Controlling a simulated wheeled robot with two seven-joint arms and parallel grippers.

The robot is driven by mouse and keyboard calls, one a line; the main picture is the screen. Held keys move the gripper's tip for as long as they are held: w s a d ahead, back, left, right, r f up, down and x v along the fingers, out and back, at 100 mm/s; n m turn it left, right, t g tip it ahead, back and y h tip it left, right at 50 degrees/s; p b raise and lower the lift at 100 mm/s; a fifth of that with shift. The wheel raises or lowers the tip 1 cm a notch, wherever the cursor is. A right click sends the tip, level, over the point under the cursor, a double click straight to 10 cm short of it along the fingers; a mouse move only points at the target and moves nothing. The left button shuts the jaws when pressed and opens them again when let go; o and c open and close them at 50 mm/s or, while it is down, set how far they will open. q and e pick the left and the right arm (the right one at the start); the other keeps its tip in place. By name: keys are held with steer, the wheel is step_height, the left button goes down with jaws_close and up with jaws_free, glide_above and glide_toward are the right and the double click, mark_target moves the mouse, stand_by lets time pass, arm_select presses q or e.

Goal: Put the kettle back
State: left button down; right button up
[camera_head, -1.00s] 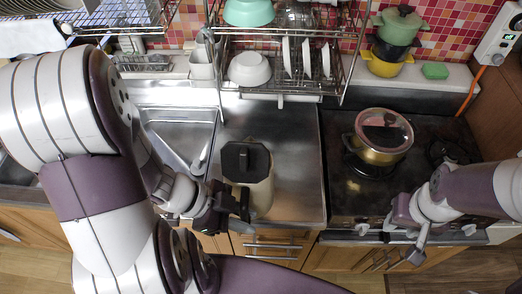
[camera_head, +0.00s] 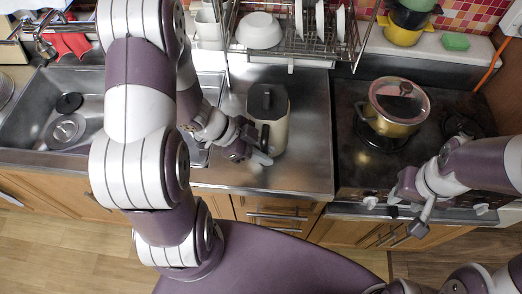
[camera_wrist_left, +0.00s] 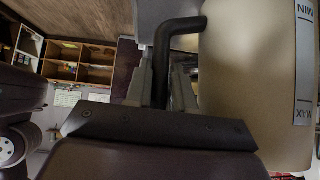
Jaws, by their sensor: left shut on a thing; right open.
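The kettle (camera_head: 268,120) is cream with a black lid and black handle, upright over the steel counter right of the sink. I cannot tell whether its bottom touches the counter. In the left wrist view the kettle body (camera_wrist_left: 250,80) fills the right side, with MIN and MAX marks. My left gripper (camera_head: 256,151) is at the kettle's front side, shut on its black handle (camera_wrist_left: 162,60). Part of the handle is hidden by the fingers. My right gripper (camera_head: 410,225) is open and empty in front of the stove. No kettle base is visible.
The dish rack (camera_head: 300,45) with a white bowl (camera_head: 260,30) and plates is behind the kettle. A gold pot (camera_head: 393,108) with a glass lid sits on the stove (camera_head: 355,165) at the right. The sink (camera_head: 40,120) is left. Bare counter (camera_head: 305,165) lies right of the kettle.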

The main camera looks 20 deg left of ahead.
arm_select(q)
steer(key=shift+w+f, duration=0.1)
steer(key=shift+f, duration=0.6)
steer(key=shift+w+a+f, duration=0.1)
steer(key=shift+w+f, duration=0.05)
steer(key=shift+f, duration=0.1)
steer(key=c, duration=1)
jaws_free()
steer(key=shift+s, duration=0.2)
steer(key=shift+o, duration=0.2)
steer(key=p+v, duration=0.2)
steer(key=v, duration=1)
